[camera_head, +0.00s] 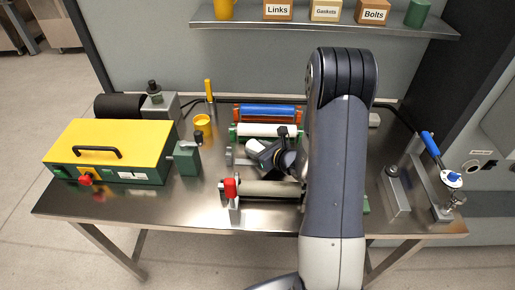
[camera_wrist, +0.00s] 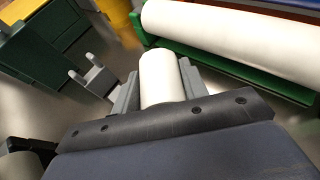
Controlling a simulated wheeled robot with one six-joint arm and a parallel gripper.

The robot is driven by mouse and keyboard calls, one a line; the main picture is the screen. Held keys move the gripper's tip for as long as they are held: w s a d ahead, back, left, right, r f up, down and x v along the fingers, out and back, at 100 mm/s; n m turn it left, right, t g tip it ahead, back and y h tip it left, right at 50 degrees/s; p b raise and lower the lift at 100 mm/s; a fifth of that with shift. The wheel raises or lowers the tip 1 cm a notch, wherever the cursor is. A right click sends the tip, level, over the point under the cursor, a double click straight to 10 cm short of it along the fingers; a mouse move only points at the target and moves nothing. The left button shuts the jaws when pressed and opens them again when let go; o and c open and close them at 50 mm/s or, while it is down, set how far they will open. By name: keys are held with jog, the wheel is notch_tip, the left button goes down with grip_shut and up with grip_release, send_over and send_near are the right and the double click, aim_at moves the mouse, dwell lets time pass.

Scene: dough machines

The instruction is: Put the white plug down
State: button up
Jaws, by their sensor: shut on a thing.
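The white plug (camera_wrist: 161,78) is a pale rounded cylinder between the two grey fingers of my gripper (camera_wrist: 158,90) in the wrist view. My gripper is shut on it. In the head view my gripper (camera_head: 262,152) is over the middle of the steel table, and the white plug (camera_head: 255,146) shows at its left side. A grey forked holder (camera_wrist: 95,80) stands left of the plug in the wrist view, apart from it. I cannot tell how high the plug is above the table.
A white roller (camera_head: 262,131) in a green frame and a blue roller (camera_head: 268,112) lie behind. A pale roller with a red knob (camera_head: 230,188) lies in front. A yellow-green machine (camera_head: 110,150) stands left, a clamp device (camera_head: 420,180) right. The table's front left (camera_head: 150,205) is bare.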

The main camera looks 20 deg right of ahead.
jog(key=shift+f, duration=0.1)
jog(key=o, duration=1.1)
jog(key=shift+o, duration=0.2)
jog(key=shift+s+d+r, duration=0.15)
jog(key=shift+s+r, duration=0.05)
jog(key=shift+r, duration=0.05)
jog(key=b+v, duration=0.1)
jog(key=v, duration=1)
jog(key=shift+s+d, duration=0.1)
jog(key=shift+s, duration=0.15)
jog(key=shift+w, duration=0.1)
